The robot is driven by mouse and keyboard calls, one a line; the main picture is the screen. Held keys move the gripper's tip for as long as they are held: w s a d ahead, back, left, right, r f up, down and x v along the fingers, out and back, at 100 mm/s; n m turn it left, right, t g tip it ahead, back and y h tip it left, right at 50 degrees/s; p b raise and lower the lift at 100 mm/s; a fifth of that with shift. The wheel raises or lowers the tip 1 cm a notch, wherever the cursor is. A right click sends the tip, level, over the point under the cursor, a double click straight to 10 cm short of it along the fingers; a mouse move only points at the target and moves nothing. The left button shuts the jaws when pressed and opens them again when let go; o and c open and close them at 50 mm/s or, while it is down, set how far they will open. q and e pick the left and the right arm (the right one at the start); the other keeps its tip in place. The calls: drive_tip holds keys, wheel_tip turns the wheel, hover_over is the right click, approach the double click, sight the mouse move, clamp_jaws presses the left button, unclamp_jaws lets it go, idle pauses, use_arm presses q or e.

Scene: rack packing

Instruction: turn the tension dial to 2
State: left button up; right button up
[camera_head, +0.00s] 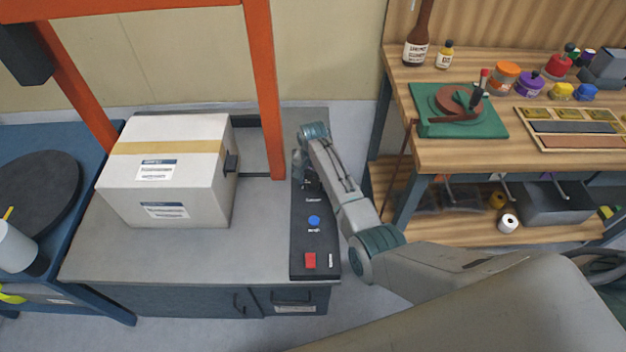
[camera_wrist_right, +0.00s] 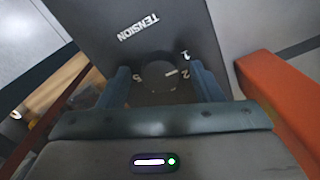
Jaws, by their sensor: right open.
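The tension dial (camera_wrist_right: 158,76) is a dark round knob on the black control panel (camera_wrist_right: 105,22), under the printed word TENSION. Its white mark lies on the right side of the knob, toward the 1 and the 2; which of them it points at I cannot tell exactly. A 5 shows on the left. My right gripper (camera_wrist_right: 160,85) is open, with one finger on each side of the dial; I cannot tell whether they touch it. In the head view my right gripper (camera_head: 299,166) is over the far end of the panel (camera_head: 298,246) and hides the dial. My left gripper is not in view.
A blue button (camera_head: 314,221) and a red switch (camera_head: 310,260) sit on the panel's near part. An orange frame (camera_head: 264,90) stands close to my right gripper. A white carton (camera_head: 190,190) rests on the grey machine top to the left. A wooden bench (camera_head: 460,155) stands at right.

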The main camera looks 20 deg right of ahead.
drive_tip(key=c, duration=1)
drive_tip(key=shift+r+m+p, duration=0.1)
drive_tip(key=shift+m+p, duration=1.4)
drive_tip(key=shift+m, duration=0.4)
drive_tip(key=m+p, duration=0.1)
drive_tip(key=m, duration=0.2)
drive_tip(key=shift+m+p, duration=0.45)
drive_tip(key=shift+m, duration=0.45)
